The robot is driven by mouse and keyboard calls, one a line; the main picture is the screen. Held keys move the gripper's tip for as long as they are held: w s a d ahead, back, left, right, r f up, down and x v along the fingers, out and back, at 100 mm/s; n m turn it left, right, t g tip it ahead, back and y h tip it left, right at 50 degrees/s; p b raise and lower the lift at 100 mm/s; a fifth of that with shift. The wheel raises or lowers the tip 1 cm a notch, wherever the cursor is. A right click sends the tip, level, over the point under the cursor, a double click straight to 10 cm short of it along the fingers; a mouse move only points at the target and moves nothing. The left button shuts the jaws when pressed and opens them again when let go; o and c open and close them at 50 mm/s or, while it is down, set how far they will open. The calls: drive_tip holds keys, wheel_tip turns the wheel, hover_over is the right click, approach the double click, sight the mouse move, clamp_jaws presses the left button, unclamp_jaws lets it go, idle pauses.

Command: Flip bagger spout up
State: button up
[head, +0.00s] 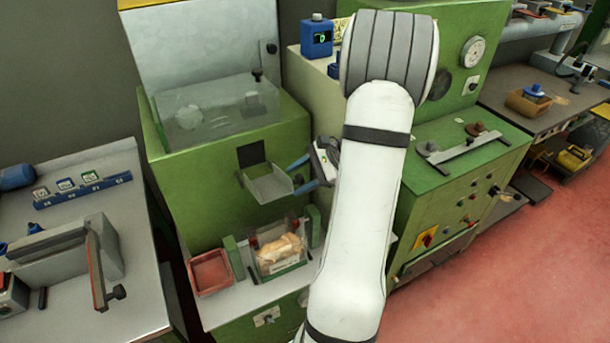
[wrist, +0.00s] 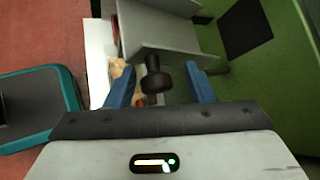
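The bagger spout (head: 268,188) is a grey metal chute on the front of the green machine (head: 215,200), below a dark square opening (head: 252,155). It juts outward, tilted slightly down. In the wrist view the spout (wrist: 165,35) fills the top middle, with a black knob (wrist: 155,80) at its near edge. My gripper (head: 300,176) is at the spout's right side. Its two blue fingers are apart, and in the wrist view the gripper (wrist: 162,88) has the knob between them, with gaps on both sides. My arm hides part of the machine's right side.
Below the spout, a clear bag or bin of corks (head: 280,254) stands on a pale shelf beside a red tray (head: 210,272). A clear-covered hopper (head: 215,110) is on top. A workbench (head: 135,285) stands left; another green machine (head: 455,180) stands right.

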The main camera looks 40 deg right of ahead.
drive_tip(key=shift+r, duration=0.2)
wheel_tip(320, 180, up, 10)
drive_tip(key=shift+f+b, duration=0.15)
drive_tip(key=shift+b, duration=0.5)
drive_tip(key=shift+f, duration=0.15)
drive_tip(key=s+d+f+n+t+y+b, duration=0.2)
drive_tip(key=f+b, duration=0.2)
drive_tip(key=f, duration=0.2)
drive_tip(key=s+d+f+n+t+y+b, duration=0.1)
drive_tip(key=s+d+f+n+t+b, duration=0.15)
drive_tip(key=f+b, duration=0.3)
drive_tip(key=x, duration=0.2)
drive_tip(key=p+x, duration=0.1)
drive_tip(key=x, duration=0.2)
drive_tip(key=p+x, duration=0.1)
drive_tip(key=x, duration=0.2)
drive_tip(key=shift+s+a, duration=0.25)
drive_tip(key=shift+s, duration=0.1)
drive_tip(key=shift+c, duration=0.3)
